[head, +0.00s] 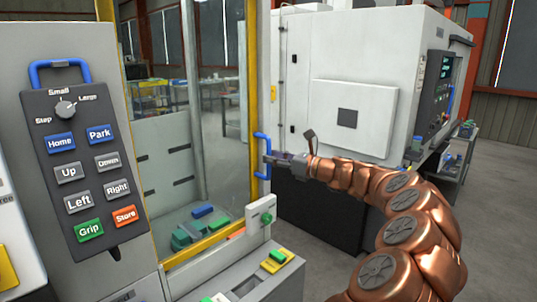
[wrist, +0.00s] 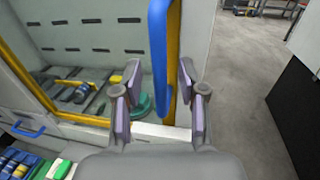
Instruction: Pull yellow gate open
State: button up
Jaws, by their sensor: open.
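The yellow gate (head: 251,60) is a yellow frame around a clear pane on the grey machine. Its yellow edge post also shows in the wrist view (wrist: 173,75). A blue upright handle (head: 262,145) is on its right side. My gripper (head: 270,158) is at the handle from the right. In the wrist view my gripper (wrist: 160,82) is open, with one finger on each side of the blue handle (wrist: 159,45). I cannot tell whether either finger touches it.
A control pendant (head: 90,160) with labelled buttons hangs at the left. Green and blue parts (head: 200,225) lie behind the pane. A small box with a green button (head: 262,215) is below the handle. A large white machine (head: 350,75) stands behind my arm. Grey floor is open at the right.

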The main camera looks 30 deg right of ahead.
jog(key=shift+x, duration=1.1)
grip_shut()
